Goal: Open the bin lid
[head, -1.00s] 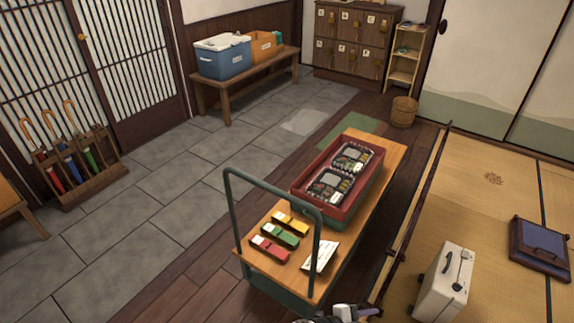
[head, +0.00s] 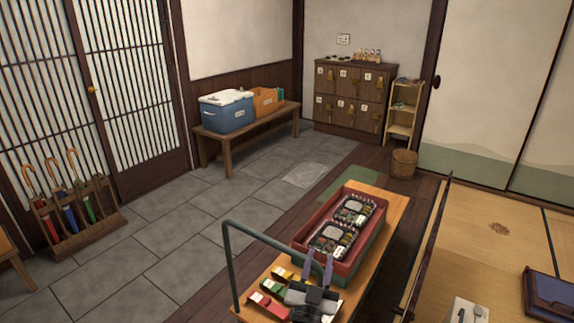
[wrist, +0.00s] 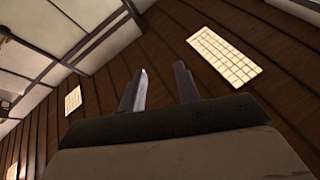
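The only lidded container I can pick out clearly is a blue box (head: 227,116) with a white lid (head: 227,97), on the wooden bench at the back left; its lid looks shut. I cannot tell for sure whether this is the bin. My gripper (head: 317,256) is at the bottom of the head view, in front of the cart's red tray and far from the blue box. Its two fingers stand apart and point up, with nothing between them. The wrist view shows the open fingers (wrist: 160,72) against a dark slatted ceiling.
A cart (head: 396,222) with a green handle carries a red tray (head: 309,262) of lunch boxes and small coloured boxes. An orange box (head: 264,101) sits beside the blue one. A wicker basket (head: 404,165) stands near the lockers (head: 352,98).

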